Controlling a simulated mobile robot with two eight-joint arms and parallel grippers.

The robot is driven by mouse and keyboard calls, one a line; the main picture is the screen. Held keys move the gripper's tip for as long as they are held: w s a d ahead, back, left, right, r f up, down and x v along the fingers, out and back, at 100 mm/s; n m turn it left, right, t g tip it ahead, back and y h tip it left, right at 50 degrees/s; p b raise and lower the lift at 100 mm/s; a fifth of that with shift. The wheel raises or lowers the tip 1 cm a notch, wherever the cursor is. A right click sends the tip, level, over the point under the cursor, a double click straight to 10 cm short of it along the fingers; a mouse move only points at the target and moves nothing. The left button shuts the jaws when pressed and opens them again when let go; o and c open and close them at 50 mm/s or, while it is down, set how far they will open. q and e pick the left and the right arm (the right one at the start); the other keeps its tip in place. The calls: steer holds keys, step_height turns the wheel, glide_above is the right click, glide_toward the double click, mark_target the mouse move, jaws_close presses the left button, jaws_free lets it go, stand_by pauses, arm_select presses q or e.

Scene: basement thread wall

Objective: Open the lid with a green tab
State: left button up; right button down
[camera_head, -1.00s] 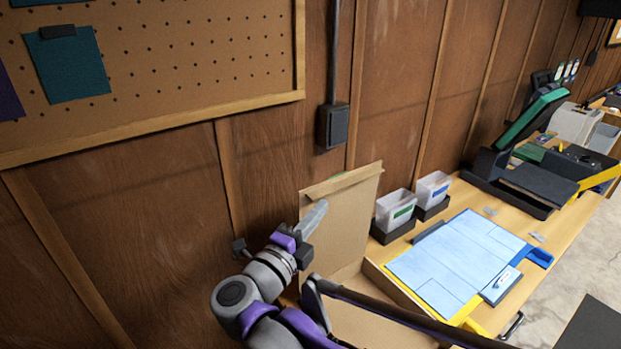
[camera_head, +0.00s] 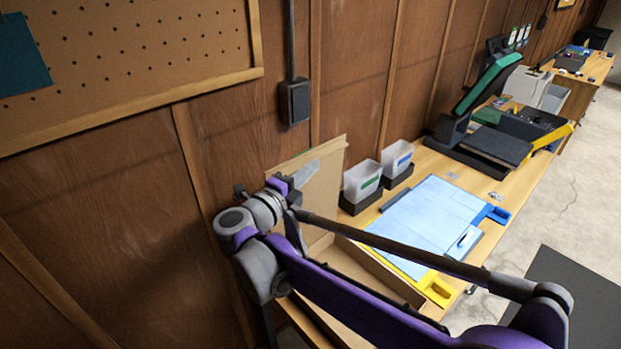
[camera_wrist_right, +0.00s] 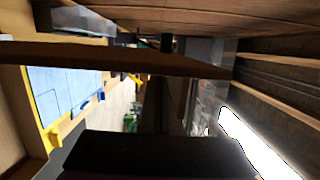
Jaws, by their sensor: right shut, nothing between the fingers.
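A cardboard-coloured lid (camera_head: 325,185) stands raised, close to upright, at the back of an open box (camera_head: 380,268) on the bench in the head view. My right gripper (camera_head: 306,173) is shut and empty, at the lid's upper left part and overlapping its near face. I cannot tell whether it touches the lid. The green tab is not clearly visible now. My right arm hides part of the box. A brown panel (camera_wrist_right: 120,58), which may be the lid, crosses the wrist view. My left gripper is not in view.
Two bins with a green label (camera_head: 362,182) and a blue label (camera_head: 397,158) stand right of the lid. A blue sheet on a yellow-edged board (camera_head: 430,220) lies beside the box. A press with a green top (camera_head: 490,82) stands farther back. The wooden wall (camera_head: 110,210) is close behind.

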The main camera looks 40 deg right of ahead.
steer(key=shift+w+a, duration=0.1)
steer(key=shift+w, duration=0.65)
steer(key=w+n, duration=0.2)
steer(key=w, duration=0.6)
steer(key=shift+w+a+f+n+y, duration=0.15)
steer(key=shift+w+a+n+y, duration=0.1)
steer(key=shift+a+n+y, duration=0.15)
steer(key=shift+d, duration=0.1)
